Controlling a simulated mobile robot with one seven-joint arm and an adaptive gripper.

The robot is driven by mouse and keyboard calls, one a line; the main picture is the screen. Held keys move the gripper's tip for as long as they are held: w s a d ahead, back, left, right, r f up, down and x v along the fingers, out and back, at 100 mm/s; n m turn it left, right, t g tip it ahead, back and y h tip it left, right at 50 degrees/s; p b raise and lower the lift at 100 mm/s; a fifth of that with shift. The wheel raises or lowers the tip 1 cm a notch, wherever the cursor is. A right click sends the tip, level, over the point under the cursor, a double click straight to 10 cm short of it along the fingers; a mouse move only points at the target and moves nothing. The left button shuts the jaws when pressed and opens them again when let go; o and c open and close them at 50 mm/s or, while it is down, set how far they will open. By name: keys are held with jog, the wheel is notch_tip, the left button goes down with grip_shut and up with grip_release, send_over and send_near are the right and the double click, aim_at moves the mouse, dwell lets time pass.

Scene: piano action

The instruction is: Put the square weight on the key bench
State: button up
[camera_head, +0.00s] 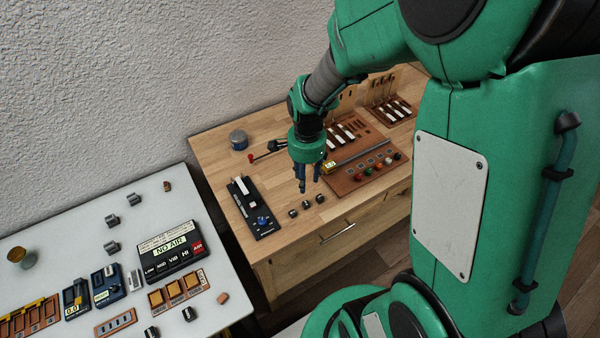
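My gripper (309,183) points straight down over the wooden bench (222,152). Its two fingers are apart, and nothing shows between them. Several small dark weights lie in a short row just below and in front of the fingertips: a left one (293,213), a middle one (306,205) and a right one (320,199). They are too small to tell which is square. A dark slab with a white key (242,186) and a blue knob (263,221) lies left of my gripper; it may be the key bench, but I cannot tell.
A brown board with coloured buttons (368,171) and boards with white keys (341,133) lie to the right. A round tin (238,140) and a red-tipped tool (266,153) lie behind. A white table (75,240) with a "NO AIR" box (171,247) stands at left.

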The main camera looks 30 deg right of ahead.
jog(key=s+a+r+n+t, duration=0.1)
jog(key=s+a+r+n, duration=0.3)
jog(key=r, duration=0.4)
jog(key=s+a+r+n+t, duration=0.2)
jog(key=s+a+r+n, duration=0.2)
jog(key=r, duration=0.5)
jog(key=s+a+r+n+t, duration=0.2)
jog(key=s+a+r+n, duration=0.2)
jog(key=s+r+n, duration=0.3)
notch_tip(320, 180, up, 2)
jog(key=shift+r, duration=0.1)
jog(key=shift+f, duration=0.2)
notch_tip(320, 180, down, 10)
jog(key=b, duration=1)
jog(key=shift+f+b, duration=0.15)
jog(key=shift+b, duration=0.15)
